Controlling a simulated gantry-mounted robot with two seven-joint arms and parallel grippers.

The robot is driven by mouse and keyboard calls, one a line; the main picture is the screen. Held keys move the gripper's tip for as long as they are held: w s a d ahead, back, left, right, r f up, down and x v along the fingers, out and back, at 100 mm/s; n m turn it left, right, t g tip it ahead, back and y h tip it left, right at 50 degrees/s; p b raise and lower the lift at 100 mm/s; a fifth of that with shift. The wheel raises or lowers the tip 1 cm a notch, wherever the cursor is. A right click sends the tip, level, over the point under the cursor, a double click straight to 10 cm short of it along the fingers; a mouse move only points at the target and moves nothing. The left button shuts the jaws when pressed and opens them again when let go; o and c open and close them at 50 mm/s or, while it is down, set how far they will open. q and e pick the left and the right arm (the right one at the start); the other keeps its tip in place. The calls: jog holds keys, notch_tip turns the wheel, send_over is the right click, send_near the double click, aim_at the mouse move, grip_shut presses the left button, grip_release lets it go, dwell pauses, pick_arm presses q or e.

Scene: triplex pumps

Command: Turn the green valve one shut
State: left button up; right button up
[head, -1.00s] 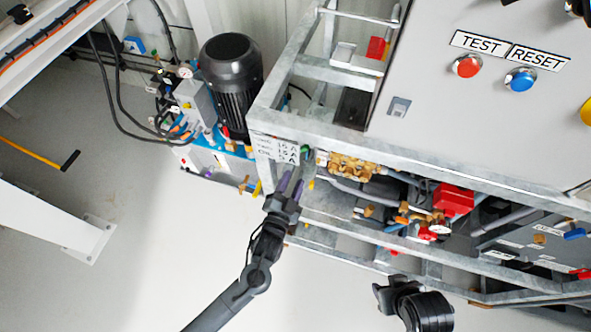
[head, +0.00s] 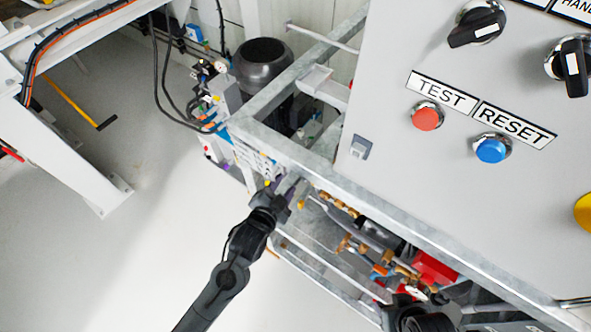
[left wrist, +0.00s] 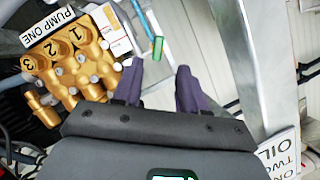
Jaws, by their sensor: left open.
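The green valve handle (left wrist: 157,48) shows in the left wrist view as a small green piece at the end of a thin metal part. It lies just past my left gripper's tips, between their lines, and no clear contact shows. My left gripper (left wrist: 159,73) is open, with two purple fingers apart and nothing between them. In the head view my left gripper (head: 282,187) is at the front left corner of the pump frame, and I cannot make out the green handle there. My right gripper (head: 407,312) is partly cut off at the bottom edge.
Brass fittings numbered 1, 2 and 3 (left wrist: 68,62) sit left of the fingers under a "PUMP ONE" label (left wrist: 48,24). A galvanized frame bar (left wrist: 262,70) runs close on the right. The grey control panel (head: 400,165) stands above the frame. Open floor (head: 150,240) lies left.

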pick_arm(q)
jog(key=b+x, duration=0.2)
jog(key=x, duration=0.6)
jog(key=shift+w+d, duration=0.25)
jog(key=shift+d, duration=0.1)
jog(key=shift+c, duration=0.4)
grip_shut()
